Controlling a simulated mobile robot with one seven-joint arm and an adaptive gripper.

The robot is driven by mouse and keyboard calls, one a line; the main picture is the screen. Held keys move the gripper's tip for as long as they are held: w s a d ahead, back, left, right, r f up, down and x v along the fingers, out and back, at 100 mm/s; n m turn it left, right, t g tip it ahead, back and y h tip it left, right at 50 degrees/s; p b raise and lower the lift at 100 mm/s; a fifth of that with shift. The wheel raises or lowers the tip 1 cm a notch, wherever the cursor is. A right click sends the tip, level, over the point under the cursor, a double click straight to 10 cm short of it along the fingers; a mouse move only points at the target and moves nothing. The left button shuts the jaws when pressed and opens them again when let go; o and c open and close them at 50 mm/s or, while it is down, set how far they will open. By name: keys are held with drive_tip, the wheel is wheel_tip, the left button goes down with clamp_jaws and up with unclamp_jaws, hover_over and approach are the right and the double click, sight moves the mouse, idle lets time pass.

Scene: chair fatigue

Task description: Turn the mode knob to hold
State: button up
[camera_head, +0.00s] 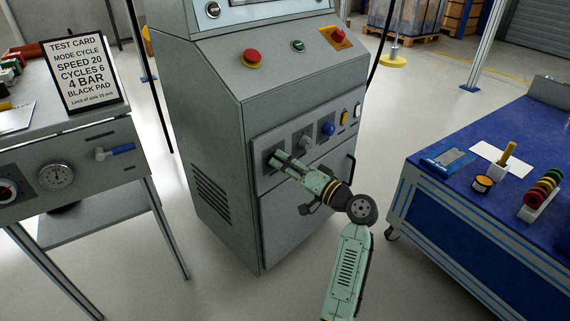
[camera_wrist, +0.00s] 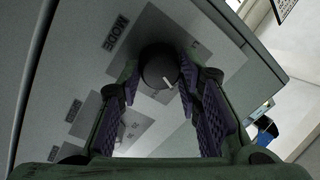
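The mode knob (camera_wrist: 158,66) is dark and round, with a short white pointer mark toward the lower right in the wrist view. A MODE label (camera_wrist: 116,33) is on the plate to its left. Another label at its right is too small and partly covered to read. My gripper (camera_wrist: 160,75) has its two padded fingers on either side of the knob, apart, with a little space seeming to show between pads and knob. In the head view my gripper (camera_head: 275,160) is at the left end of the control panel (camera_head: 262,146) and hides the knob.
A grey knob (camera_head: 305,141), a blue knob (camera_head: 328,129) and a yellow switch (camera_head: 345,118) sit to the right on the same panel. A red button (camera_head: 252,57) is above. The test card (camera_head: 85,75) reads MODE CYCLE. A blue-topped bench (camera_head: 500,190) stands at right.

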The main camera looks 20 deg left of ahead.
drive_tip(key=o, duration=0.4)
drive_tip(key=shift+o, duration=0.2)
wheel_tip(320, 180, up, 10)
idle(0.4)
